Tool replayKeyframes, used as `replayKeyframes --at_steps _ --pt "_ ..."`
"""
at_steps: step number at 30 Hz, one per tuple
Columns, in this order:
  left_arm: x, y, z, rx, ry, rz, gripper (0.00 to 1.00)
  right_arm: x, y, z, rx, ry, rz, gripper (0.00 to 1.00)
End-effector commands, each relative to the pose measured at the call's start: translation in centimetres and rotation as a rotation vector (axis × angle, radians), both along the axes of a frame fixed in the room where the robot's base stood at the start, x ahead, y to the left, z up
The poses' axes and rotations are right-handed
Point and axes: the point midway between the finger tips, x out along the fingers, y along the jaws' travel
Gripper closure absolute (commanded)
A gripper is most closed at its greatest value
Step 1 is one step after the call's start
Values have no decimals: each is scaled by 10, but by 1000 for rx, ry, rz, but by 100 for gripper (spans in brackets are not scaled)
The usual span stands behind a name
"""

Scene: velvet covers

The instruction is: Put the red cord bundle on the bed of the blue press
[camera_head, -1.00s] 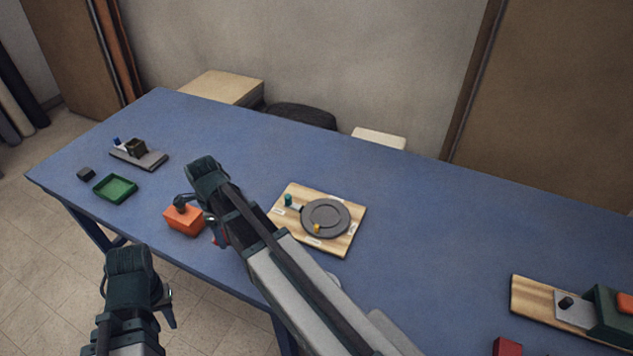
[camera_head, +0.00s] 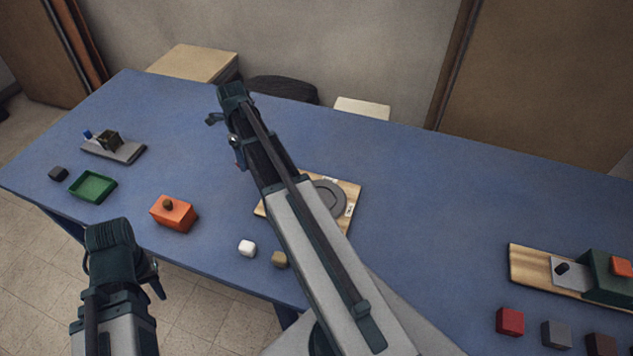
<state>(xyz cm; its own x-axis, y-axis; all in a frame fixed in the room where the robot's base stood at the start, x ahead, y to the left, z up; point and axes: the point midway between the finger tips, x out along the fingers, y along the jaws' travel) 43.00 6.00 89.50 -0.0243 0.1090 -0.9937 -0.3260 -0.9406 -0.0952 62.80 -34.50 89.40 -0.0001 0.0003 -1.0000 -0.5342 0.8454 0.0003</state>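My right gripper (camera_head: 225,132) is above the table, at the end of the large arm crossing the picture. The likely blue press, a small device with a grey base (camera_head: 124,153), a dark block and a blue part, stands at the far left of the table, left of this gripper. My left gripper (camera_head: 121,280) is at the lower left, in front of the table edge, fingers apart and empty.
A wooden board (camera_head: 349,212) is partly behind my arm. A red cube (camera_head: 510,321) lies at right.

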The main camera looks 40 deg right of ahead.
Motion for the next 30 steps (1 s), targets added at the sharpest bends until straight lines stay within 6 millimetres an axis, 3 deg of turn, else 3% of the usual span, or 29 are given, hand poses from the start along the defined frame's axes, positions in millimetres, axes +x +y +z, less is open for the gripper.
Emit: replayKeyframes --at_steps 3,8,17,30 --pt "0 0 3 0 0 0 70 4 -29 2 0 0 -52 89" --pt "0 0 3 0 0 0 70 4 -45 3 0 0 -83 89" --pt "0 0 -5 0 0 0 70 4 -47 -5 0 0 -86 89" --pt "0 0 -62 0 0 0 70 4 -47 -62 0 0 -85 89"
